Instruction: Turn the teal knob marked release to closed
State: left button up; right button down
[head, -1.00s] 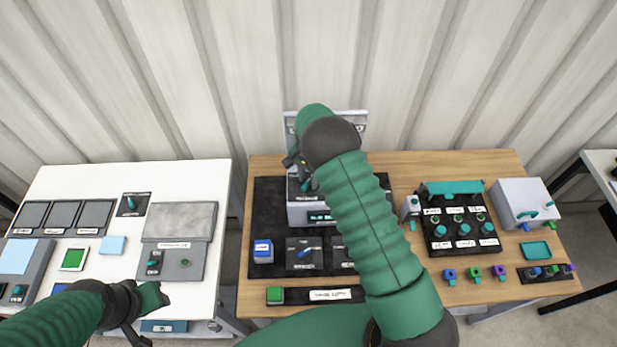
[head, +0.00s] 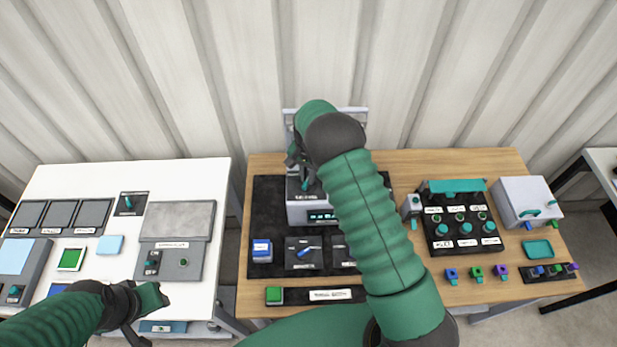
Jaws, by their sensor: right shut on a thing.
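My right arm reaches over the wooden table to a grey device (head: 301,215) with a small display on its front. My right gripper (head: 304,180) is shut on a teal knob (head: 306,185) on the device's top. The forearm and gripper hide much of the knob and part of the device. The release marking cannot be read, and I cannot tell the knob's angle. My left gripper (head: 143,312) is over the front edge of the white table at the left, apart from the knob. Its jaw opening is unclear.
A black panel with several teal knobs (head: 462,228) and a white box (head: 530,203) stand to the right. A blue lever switch (head: 308,250) and a green button (head: 274,295) are in front of the device. The white table (head: 190,177) holds other panels. A corrugated wall is behind.

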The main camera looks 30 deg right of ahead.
jog(key=n, duration=0.1)
jog(key=n+b, duration=0.1)
jog(key=shift+w+a+f+n+b, duration=0.1)
jog(key=shift+w+a+n+b, duration=0.1)
jog(key=shift+n+b, duration=0.1)
jog(key=n+b, duration=0.1)
jog(key=n, duration=0.2)
jog(key=shift+a+n+b, duration=0.15)
jog(key=shift+n+b, duration=0.15)
jog(key=n+b, duration=0.1)
jog(key=n, duration=0.2)
jog(key=shift+a, duration=0.15)
jog(key=shift+a+n, duration=0.1)
jog(key=shift+n, duration=1.2)
jog(key=c, duration=1.6)
grip_release()
jog(key=shift+r, duration=0.2)
jog(key=shift+o, duration=0.8)
jog(key=shift+s, duration=0.2)
